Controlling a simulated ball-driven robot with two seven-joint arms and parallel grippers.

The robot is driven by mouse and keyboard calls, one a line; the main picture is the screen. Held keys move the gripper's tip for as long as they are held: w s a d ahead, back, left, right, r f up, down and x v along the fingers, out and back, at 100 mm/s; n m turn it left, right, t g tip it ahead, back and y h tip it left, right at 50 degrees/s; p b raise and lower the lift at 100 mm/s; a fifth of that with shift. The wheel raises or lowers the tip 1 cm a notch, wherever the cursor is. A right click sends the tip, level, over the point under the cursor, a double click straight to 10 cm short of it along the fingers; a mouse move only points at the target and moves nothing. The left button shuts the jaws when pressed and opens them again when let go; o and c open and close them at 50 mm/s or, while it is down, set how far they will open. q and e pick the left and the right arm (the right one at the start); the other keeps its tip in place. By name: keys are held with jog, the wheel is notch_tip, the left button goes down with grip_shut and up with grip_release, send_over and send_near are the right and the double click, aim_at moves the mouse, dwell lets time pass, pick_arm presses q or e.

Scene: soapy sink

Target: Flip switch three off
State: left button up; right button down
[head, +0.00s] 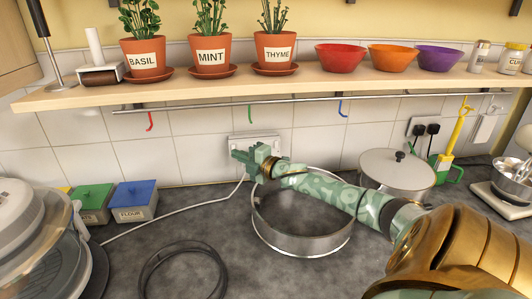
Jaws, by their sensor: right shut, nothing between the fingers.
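A white switch or socket plate (273,140) is on the tiled wall below the shelf. Its lower part is hidden behind my right gripper (237,155), so I cannot make out its switches or tell which is switch three. The gripper is green, shut and empty, in front of the plate's left side. I cannot tell whether it touches the plate. My right arm reaches in from the lower right, passing over a round metal pan. My left gripper is not in view.
The metal pan (303,243) stands under my arm. A lidded pot (395,172) and a double socket with black plugs (422,127) are to the right. A white cord (185,212) runs left. A rail (200,104) with hooks hangs above.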

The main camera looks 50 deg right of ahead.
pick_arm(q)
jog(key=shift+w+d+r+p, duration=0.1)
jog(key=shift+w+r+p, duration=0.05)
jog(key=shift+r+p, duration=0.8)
pick_arm(e)
jog(key=s+d, duration=0.1)
jog(key=s, duration=0.8)
jog(key=shift+s+r, duration=0.35)
jog(key=shift+s, duration=0.05)
